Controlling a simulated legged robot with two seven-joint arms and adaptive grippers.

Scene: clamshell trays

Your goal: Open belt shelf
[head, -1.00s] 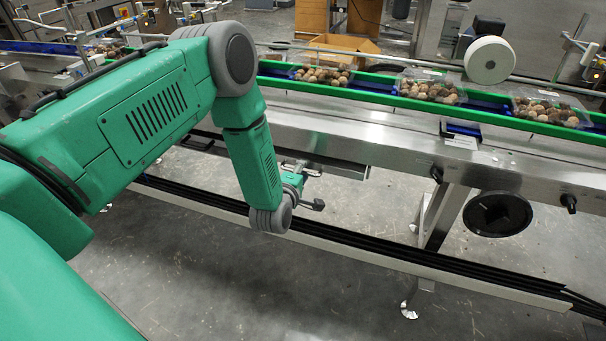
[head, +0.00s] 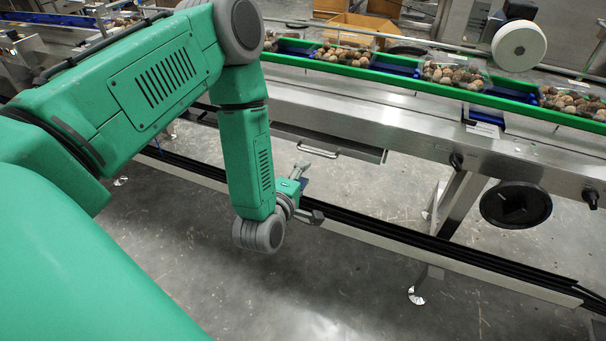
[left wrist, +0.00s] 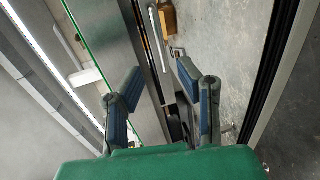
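The belt shelf (head: 350,150) is a flat metal drawer front under the conveyor, just right of my left forearm in the head view. Its bar handle (head: 318,149) faces me, and the shelf looks shut. My left gripper (head: 310,193) is below and in front of the handle, apart from it, with its fingers spread and nothing between them. In the left wrist view the open fingers (left wrist: 158,70) point towards a silver bar (left wrist: 152,24) that looks like the handle, some way beyond the tips. My right gripper is out of view.
The conveyor's green rail (head: 400,84) runs above the shelf, with clear trays of brown round items (head: 455,75) behind it. A long low rail with black strips (head: 400,235) crosses near the floor. A conveyor leg (head: 458,205) stands right of the shelf. The grey floor in front is clear.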

